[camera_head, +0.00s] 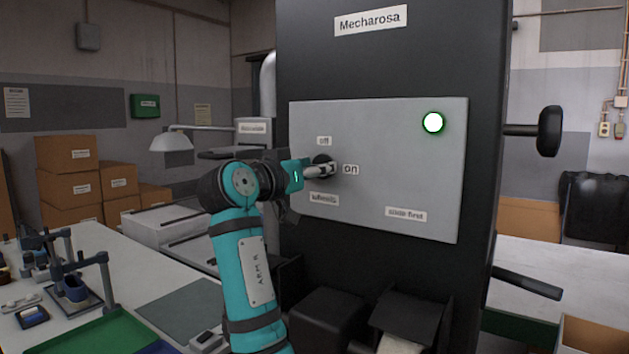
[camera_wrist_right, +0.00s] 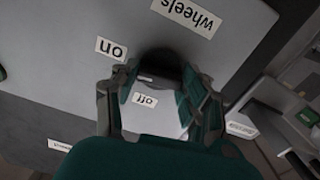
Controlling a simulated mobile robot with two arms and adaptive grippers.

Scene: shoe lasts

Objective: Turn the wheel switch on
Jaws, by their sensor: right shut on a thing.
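The wheel switch (camera_head: 322,159) is a dark round knob on the grey panel (camera_head: 400,170) of the black machine. The label "off" (camera_head: 324,141) is above it, "on" (camera_head: 351,169) is to its right and "wheels" (camera_head: 324,199) is below. My right gripper (camera_head: 326,170) is at the knob, shut on it. In the right wrist view the dark knob (camera_wrist_right: 163,60) is between the fingers (camera_wrist_right: 158,95), partly hidden by them. The direction in which the knob points cannot be made out. My left gripper is not in view.
A round lamp (camera_head: 433,122) at the panel's upper right glows white with a green rim. A black handwheel (camera_head: 549,131) and a lever (camera_head: 527,283) stick out on the machine's right. A worktable (camera_head: 130,290) with fixtures and a green tray (camera_head: 105,335) stands at the left.

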